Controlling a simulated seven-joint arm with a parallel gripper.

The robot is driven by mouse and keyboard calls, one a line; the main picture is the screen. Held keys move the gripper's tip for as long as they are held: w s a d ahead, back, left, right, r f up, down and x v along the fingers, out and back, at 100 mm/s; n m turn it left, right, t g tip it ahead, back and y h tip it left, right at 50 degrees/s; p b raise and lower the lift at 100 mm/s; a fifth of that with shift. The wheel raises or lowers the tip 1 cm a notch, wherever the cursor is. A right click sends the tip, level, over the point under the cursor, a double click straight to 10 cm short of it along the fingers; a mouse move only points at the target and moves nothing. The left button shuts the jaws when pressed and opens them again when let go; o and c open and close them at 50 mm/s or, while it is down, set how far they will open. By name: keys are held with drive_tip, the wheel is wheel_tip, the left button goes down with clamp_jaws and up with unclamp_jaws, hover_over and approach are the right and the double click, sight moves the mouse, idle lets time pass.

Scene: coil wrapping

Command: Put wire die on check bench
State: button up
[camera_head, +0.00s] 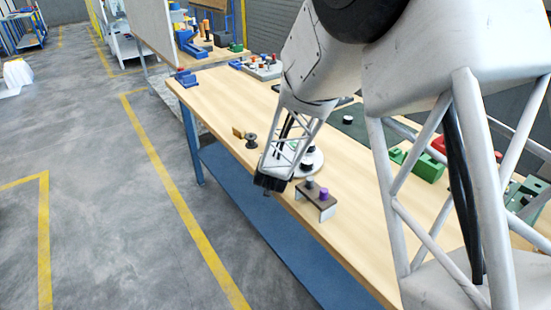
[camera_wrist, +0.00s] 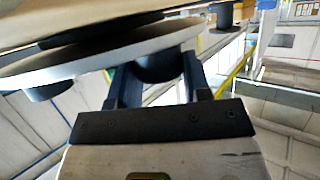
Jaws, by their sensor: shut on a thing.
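My gripper (camera_head: 266,186) points down at the front edge of the wooden workbench (camera_head: 225,95), left of a white round disc (camera_head: 312,160). In the wrist view my gripper (camera_wrist: 158,88) is shut on a dark rounded piece (camera_wrist: 158,66), which I take for the wire die. The disc (camera_wrist: 100,62) partly hides it there. In the head view the held piece cannot be told apart from the dark fingers. A second wooden bench (camera_head: 226,54) stands farther back; I cannot tell whether it is the check bench.
A small stand (camera_head: 318,199) carries a grey and a purple cylinder, right of my gripper. A dark spool (camera_head: 251,141) and a brown block (camera_head: 238,131) lie to its left. Green blocks (camera_head: 427,167) are at the right. The workbench's left part is mostly clear.

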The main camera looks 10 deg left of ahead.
drive_tip(key=shift+f, duration=0.1)
drive_tip(key=o, duration=1.1)
drive_tip(key=shift+f, duration=0.1)
drive_tip(key=shift+v, duration=3.95)
drive_tip(key=shift+w, duration=0.1)
drive_tip(key=shift+r, duration=0.25)
